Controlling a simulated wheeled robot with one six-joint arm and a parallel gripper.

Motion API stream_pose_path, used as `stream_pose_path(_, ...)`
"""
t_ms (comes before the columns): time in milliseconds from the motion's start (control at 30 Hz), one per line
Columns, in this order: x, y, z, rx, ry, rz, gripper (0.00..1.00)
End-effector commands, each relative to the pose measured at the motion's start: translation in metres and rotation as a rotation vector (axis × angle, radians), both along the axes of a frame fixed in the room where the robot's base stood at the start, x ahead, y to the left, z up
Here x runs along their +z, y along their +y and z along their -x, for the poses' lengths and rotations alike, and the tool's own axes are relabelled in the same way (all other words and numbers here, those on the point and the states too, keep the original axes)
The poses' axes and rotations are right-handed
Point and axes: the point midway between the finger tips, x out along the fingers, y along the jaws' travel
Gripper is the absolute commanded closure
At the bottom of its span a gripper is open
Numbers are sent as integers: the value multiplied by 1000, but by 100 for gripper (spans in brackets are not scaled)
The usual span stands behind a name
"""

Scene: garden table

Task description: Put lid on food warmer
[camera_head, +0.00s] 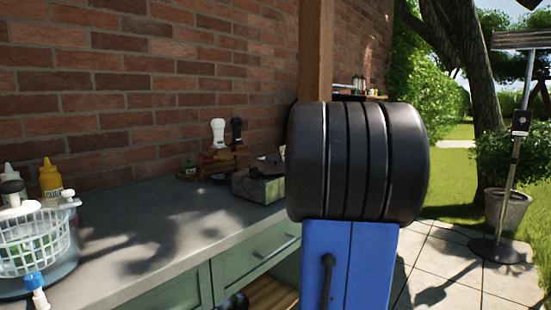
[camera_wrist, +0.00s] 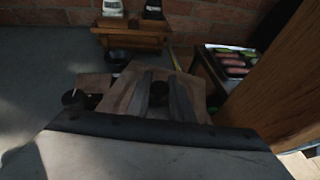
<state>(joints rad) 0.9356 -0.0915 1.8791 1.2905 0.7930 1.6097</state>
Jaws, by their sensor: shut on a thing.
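My gripper (camera_wrist: 160,98) is in the middle of the wrist view, its two dark fingers closed around a small dark knob (camera_wrist: 158,88). The knob seems to belong to a brownish, shiny lid (camera_wrist: 115,97) under the fingers, partly hidden by them. In the head view a grey box, apparently the food warmer (camera_head: 258,188), stands on the counter beside the wooden post. Dark shapes at its top are partly hidden by my arm. I cannot tell whether the lid touches the warmer. A small dark round piece (camera_wrist: 76,98) shows left of the lid.
A wooden rack (camera_wrist: 130,36) with a white-topped and a black-topped bottle stands behind, with a black bowl (camera_wrist: 118,57) before it. A wooden post (camera_wrist: 283,85) and a food tray (camera_wrist: 233,63) are at right. A white basket (camera_head: 35,243) stands left. The mid-counter (camera_head: 160,215) is clear.

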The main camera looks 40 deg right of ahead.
Motion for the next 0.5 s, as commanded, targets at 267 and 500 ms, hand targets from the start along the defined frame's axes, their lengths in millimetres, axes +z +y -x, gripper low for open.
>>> stream_pose_path(267,-4,0,0,0,-1,1,100)
stream_pose_path(500,-4,0,0,0,-1,1,58)
